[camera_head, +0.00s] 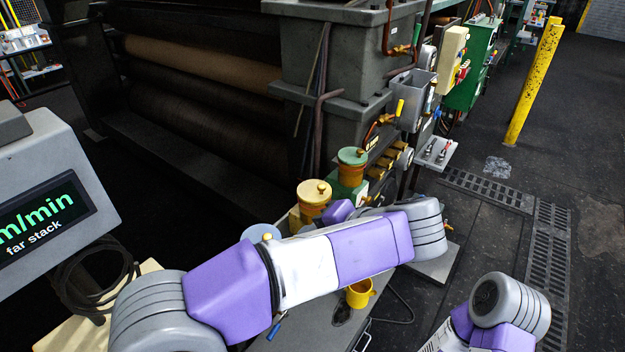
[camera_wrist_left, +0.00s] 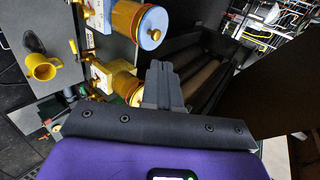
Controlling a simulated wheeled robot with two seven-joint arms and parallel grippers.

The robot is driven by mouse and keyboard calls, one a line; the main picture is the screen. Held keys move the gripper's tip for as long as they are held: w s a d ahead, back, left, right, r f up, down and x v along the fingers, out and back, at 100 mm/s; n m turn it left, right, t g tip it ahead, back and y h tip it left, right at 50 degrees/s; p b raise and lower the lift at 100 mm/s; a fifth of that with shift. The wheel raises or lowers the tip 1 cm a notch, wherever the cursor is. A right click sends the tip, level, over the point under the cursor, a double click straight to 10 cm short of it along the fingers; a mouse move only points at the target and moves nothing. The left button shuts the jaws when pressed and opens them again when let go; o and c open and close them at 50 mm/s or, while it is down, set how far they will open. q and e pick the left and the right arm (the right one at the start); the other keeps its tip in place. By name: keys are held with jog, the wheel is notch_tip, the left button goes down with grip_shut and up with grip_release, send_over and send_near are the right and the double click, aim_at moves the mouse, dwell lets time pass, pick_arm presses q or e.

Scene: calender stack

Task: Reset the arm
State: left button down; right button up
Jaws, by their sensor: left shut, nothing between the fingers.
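My left arm crosses the middle of the head view above the bench, but its fingertips are hidden there. In the left wrist view my left gripper (camera_wrist_left: 165,88) is shut, with nothing between its fingers. An amber jar with a yellow lid (camera_head: 314,203) stands on the bench; in the left wrist view an amber jar (camera_wrist_left: 122,80) is just left of the fingers. A blue-lidded jar (camera_wrist_left: 145,28) stands farther up in that view; its lid (camera_head: 259,233) shows behind my arm. Part of my right arm is at the lower right of the head view; its gripper is out of frame.
A yellow mug (camera_head: 360,294) stands on the bench (camera_head: 305,330) beneath my left arm. A green-lidded jar (camera_head: 352,168) is behind. The large roller machine (camera_head: 200,95) rises at the back. A display box (camera_head: 50,190) is at left. The floor (camera_head: 590,180) at right is open beyond a yellow post (camera_head: 534,85).

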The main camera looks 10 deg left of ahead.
pick_arm(q)
notch_tip(320, 180, down, 29)
jog(key=m+g+h+b, duration=0.2)
jog(key=g+h, duration=0.3)
jog(key=s+a+f+n+h+b, duration=0.2)
jog(key=s+f+n+h, duration=0.2)
jog(key=f, duration=1)
jog(key=s+a+f+n+h+b, duration=0.2)
jog(key=s+f+n, duration=0.4)
jog(key=s+f, duration=0.4)
notch_tip(320, 180, down, 4)
jog(key=shift+a+r+n+h, duration=0.1)
jog(key=shift+a+n+h, duration=0.35)
jog(key=shift+h, duration=0.65)
